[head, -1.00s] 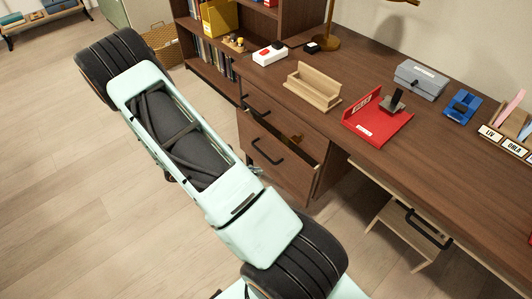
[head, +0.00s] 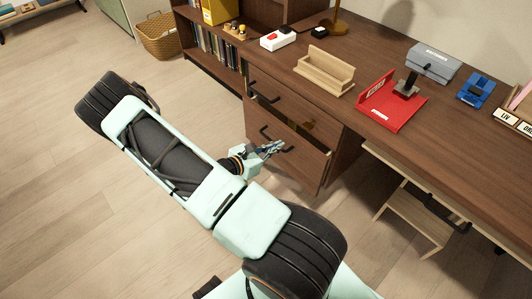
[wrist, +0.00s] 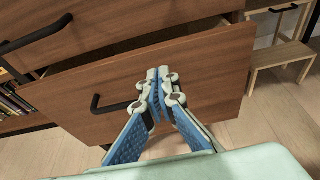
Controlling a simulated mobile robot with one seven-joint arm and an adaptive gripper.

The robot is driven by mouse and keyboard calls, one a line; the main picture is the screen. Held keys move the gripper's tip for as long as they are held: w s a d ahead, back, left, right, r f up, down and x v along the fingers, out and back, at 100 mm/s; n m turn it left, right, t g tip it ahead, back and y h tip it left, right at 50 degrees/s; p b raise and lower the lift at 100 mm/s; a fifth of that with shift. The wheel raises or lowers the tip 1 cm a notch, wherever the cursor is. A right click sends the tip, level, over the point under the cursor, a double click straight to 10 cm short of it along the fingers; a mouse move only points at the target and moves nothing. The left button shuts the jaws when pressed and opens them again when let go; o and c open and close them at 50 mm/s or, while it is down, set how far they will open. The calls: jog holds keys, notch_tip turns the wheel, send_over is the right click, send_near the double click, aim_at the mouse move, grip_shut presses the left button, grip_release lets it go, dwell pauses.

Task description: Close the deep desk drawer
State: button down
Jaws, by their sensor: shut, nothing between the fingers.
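The deep desk drawer (head: 300,163) is the lower brown wooden one in the desk pedestal, with a black bar handle. It stands partly open; a dark gap shows above its front panel in the head view. In the wrist view its front (wrist: 205,80) spans the middle, with its handle (wrist: 112,106) left of my fingers. My gripper (head: 275,148) is at the drawer front, beside the handle. In the wrist view my gripper (wrist: 160,76) has its fingertips together and empty, pointing at the panel. I cannot tell whether they touch it.
The shallower drawer (head: 268,92) above looks shut. The desktop (head: 440,150) holds a wooden organizer (head: 324,70), a red tray (head: 390,105) and a grey box (head: 433,62). A wooden stool (head: 415,205) stands under the desk at right.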

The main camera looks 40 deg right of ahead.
aim_at(295, 133)
jog(key=shift+w+d+f+b, duration=0.1)
jog(key=shift+d+b, duration=0.1)
jog(key=shift+d, duration=0.95)
jog(key=shift+w+d+b, duration=0.1)
jog(key=shift+d+b, duration=0.05)
jog(key=shift+d, duration=1)
jog(key=shift+w+d, duration=0.15)
jog(key=shift+d, duration=2.25)
jog(key=shift+a, duration=0.25)
jog(key=f+p+v, duration=0.1)
jog(key=p+v, duration=0.1)
jog(key=v, duration=1.1)
jog(key=shift+a, duration=0.45)
